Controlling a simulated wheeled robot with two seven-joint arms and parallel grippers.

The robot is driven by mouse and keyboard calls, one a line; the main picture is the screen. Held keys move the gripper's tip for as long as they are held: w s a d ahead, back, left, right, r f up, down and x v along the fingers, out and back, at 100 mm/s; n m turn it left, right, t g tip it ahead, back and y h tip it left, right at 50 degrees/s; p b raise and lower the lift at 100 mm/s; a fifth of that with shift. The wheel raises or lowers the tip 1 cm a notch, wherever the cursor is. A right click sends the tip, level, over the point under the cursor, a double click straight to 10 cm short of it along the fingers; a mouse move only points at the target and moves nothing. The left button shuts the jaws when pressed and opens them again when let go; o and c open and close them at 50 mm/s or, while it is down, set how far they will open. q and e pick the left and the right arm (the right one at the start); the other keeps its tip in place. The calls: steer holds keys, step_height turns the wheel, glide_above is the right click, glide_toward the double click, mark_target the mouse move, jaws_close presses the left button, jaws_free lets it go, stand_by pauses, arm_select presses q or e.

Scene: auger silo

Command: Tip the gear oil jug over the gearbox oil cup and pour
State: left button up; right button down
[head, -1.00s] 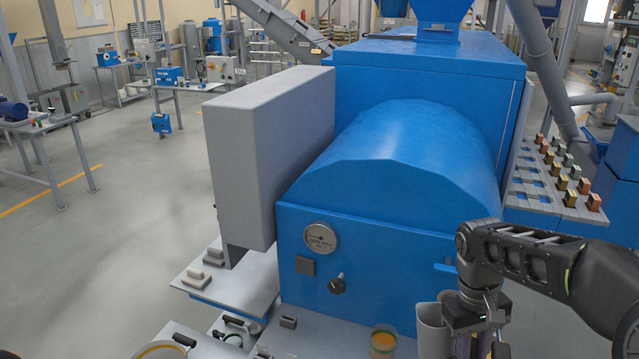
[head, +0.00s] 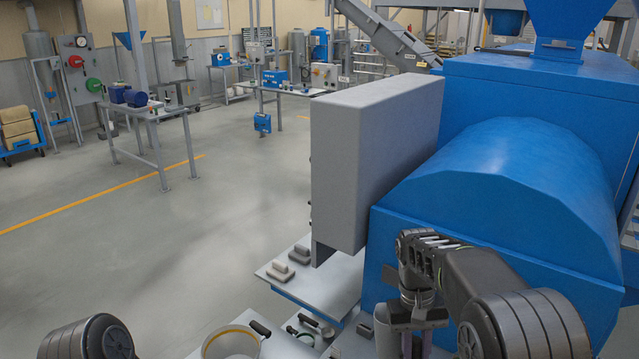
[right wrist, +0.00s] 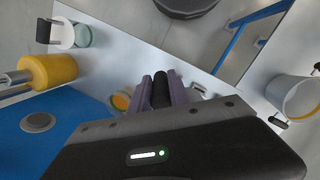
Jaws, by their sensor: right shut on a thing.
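My right gripper (head: 412,325) is at the bottom of the head view, in front of the blue machine. It is shut on a black handle (right wrist: 160,88) in the right wrist view, which I take as the gear oil jug's. A pale grey vessel (head: 386,332) beside the fingers in the head view seems to be the jug's body; its lower part is cut off. A small round cup with orange content (right wrist: 120,101), possibly the gearbox oil cup, lies beside the fingers in the right wrist view. Any tilt of the jug is unclear. My left gripper is out of view.
The blue machine (head: 500,190) and its grey box (head: 365,150) stand close behind the right arm. A yellow-rimmed pail (head: 232,341) is at the bottom. The right wrist view shows a yellow cylinder (right wrist: 50,72) and a greenish glass (right wrist: 83,35). Open floor lies left.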

steer(key=shift+w+a+f, duration=0.15)
steer(key=shift+a+f, duration=0.1)
steer(key=shift+a, duration=0.15)
steer(key=shift+d, duration=0.1)
